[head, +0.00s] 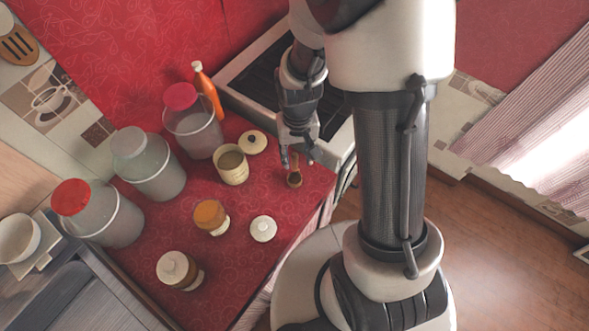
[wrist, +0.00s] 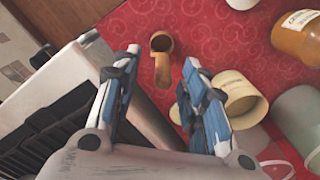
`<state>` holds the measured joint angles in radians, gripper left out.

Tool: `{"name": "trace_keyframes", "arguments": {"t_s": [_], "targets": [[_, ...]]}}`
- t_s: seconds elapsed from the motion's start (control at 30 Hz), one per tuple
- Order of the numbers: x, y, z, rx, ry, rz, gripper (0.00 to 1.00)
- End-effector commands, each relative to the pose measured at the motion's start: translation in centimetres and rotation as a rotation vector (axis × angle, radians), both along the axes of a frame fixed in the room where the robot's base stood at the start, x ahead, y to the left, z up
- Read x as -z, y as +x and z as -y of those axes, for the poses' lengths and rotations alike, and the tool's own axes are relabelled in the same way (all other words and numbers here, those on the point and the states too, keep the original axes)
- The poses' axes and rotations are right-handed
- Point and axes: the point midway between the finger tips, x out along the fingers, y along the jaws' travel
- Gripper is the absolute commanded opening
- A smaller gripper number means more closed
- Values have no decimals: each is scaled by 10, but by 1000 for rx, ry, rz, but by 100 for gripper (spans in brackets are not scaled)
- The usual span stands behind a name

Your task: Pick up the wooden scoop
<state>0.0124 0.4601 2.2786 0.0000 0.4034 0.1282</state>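The wooden scoop (head: 294,179) lies on the red counter near its right edge in the head view, just below my gripper. In the wrist view the scoop (wrist: 161,58) shows its round cup at the top and its handle pointing down between my fingers. My gripper (head: 297,163) is over the scoop; in the wrist view my gripper (wrist: 166,62) has its two blue-padded fingers spread wide with nothing between them. The scoop is not held. Whether a fingertip touches the scoop I cannot tell.
An open cream canister (head: 231,168) and its lid (head: 253,142) stand left of the scoop. Several large jars, an orange bottle (head: 207,91) and an amber jar (head: 210,216) stand farther left. A dark stove (head: 262,65) in a pale frame lies behind. The counter edge is close on the right.

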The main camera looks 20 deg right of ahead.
Motion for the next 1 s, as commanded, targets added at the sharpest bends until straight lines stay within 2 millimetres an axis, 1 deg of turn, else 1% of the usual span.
{"name": "trace_keyframes", "arguments": {"t_s": [0.03,0.27,0.37,0.5,0.6,0.83,1.0], "targets": [[7,0,0,0,0,-1,40],[17,2,-1,0,0,0,40],[30,5,-3,-1,0,-1,40],[53,8,-5,-1,0,-2,40],[62,8,-4,0,0,-2,40],[62,9,-4,0,0,1,39],[61,8,-4,0,0,1,28]]}}
